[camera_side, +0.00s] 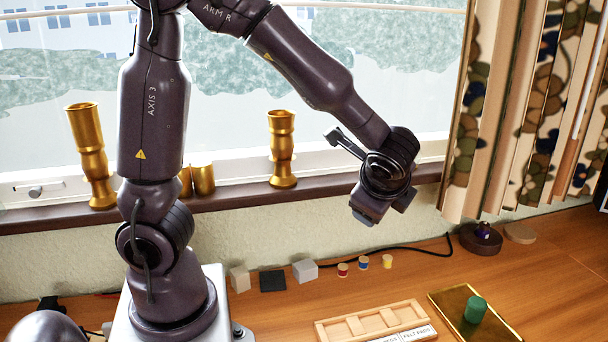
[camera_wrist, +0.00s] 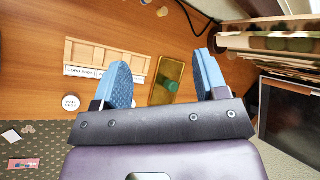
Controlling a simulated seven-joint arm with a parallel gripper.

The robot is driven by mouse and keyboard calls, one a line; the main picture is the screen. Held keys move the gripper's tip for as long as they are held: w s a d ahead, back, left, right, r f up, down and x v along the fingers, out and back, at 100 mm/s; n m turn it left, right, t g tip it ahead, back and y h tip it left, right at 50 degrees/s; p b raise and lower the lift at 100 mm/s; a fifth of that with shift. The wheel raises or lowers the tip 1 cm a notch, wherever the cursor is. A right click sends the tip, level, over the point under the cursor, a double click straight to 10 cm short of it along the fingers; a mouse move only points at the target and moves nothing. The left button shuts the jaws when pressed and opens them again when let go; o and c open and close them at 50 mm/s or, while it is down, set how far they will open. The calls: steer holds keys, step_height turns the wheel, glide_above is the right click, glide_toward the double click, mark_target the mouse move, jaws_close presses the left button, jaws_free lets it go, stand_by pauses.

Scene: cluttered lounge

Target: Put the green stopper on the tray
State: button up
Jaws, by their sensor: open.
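The green stopper (camera_side: 475,309) is a short green cylinder standing on the brass-coloured tray (camera_side: 447,297) at the lower right of the side view. In the wrist view the stopper (camera_wrist: 168,86) also shows against the tray (camera_wrist: 166,69), between my fingers in the picture. My gripper (camera_side: 382,211) hangs well above the table, up and to the left of the tray, touching nothing. In the wrist view my gripper (camera_wrist: 165,80) has its two blue fingers wide apart, with nothing held between them.
A wooden compartment rack (camera_side: 326,328) with labels lies left of the tray. Small coloured spools (camera_side: 363,262) and blocks (camera_side: 304,270) stand behind. A black cable (camera_side: 425,251) runs to a dark round base (camera_side: 481,240). Gold vases (camera_side: 282,150) stand on the windowsill; a curtain (camera_side: 520,110) hangs right.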

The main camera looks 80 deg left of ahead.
steer(key=s+d+r+n+t+h, duration=0.1)
steer(key=s+d+r+n+h, duration=0.1)
steer(key=s+r+n+h, duration=0.1)
steer(key=s+d+r+n+t+h, duration=0.1)
steer(key=s+d+r+n+h, duration=0.1)
steer(key=s+r+n+h, duration=0.2)
steer(key=s+n+h, duration=0.1)
steer(key=s+n, duration=0.2)
steer(key=s, duration=0.3)
steer(key=shift+s+r+n, duration=0.3)
steer(key=shift+n, duration=0.1)
